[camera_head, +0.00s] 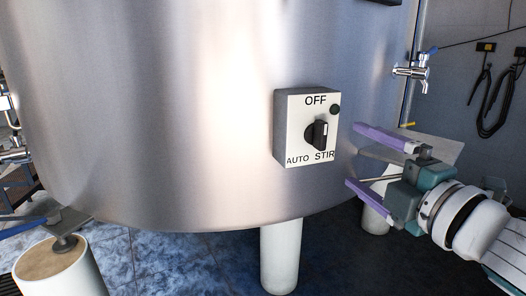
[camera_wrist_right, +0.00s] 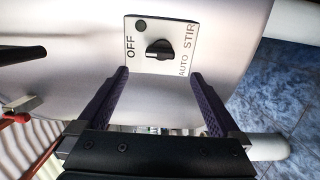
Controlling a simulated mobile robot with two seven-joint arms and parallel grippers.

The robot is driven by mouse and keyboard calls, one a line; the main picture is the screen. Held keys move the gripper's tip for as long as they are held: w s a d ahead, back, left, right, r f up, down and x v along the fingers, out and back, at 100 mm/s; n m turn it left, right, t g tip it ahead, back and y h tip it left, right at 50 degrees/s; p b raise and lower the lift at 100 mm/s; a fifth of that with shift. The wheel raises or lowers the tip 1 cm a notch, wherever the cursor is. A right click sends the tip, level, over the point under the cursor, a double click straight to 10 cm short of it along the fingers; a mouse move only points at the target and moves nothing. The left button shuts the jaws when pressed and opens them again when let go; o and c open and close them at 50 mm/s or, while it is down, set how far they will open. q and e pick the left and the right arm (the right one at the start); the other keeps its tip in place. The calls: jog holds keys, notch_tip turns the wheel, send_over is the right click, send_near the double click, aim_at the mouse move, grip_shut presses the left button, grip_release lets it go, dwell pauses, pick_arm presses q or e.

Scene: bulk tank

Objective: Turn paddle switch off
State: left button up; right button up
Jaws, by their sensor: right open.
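The paddle switch is a black knob (camera_head: 318,135) on a grey box with a white face (camera_head: 293,135), fixed to the tank wall and marked OFF at the top, AUTO lower left and STIR lower right. In the head view the knob stands roughly upright; I cannot tell which end is its pointer. The right wrist view shows the knob (camera_wrist_right: 158,49) beyond and between my fingers. My right gripper (camera_head: 354,155) is open and empty, to the right of the box, with its purple fingers pointing towards the tank, apart from the knob. My left gripper is not in view.
The curved steel tank (camera_head: 150,110) fills most of the head view and stands on white legs (camera_head: 281,258). A tap (camera_head: 415,72) is at the upper right. A black hose (camera_head: 492,105) hangs on the wall behind. The blue tiled floor below is partly clear.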

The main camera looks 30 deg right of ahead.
dwell(0.4)
jog(key=s+a+r+m+g+y+p, duration=0.1)
jog(key=s+a+r+m+g+p, duration=0.4)
jog(key=s+r+p, duration=0.45)
jog(key=s+a+r+m+g+p, duration=0.4)
jog(key=s+m+g+p, duration=0.15)
jog(key=p, duration=0.65)
jog(key=s+a+r+m+g+y+p, duration=0.1)
jog(key=s+a+r+m+g+p, duration=0.4)
jog(key=s+p, duration=0.4)
notch_tip(320, 180, up, 36)
jog(key=w+t+p, duration=0.1)
jog(key=p, duration=3.4)
jog(key=shift+w+d+n+p, duration=0.35)
jog(key=shift+d+p, duration=0.05)
jog(key=shift+d, duration=0.05)
jog(key=shift+f, duration=0.15)
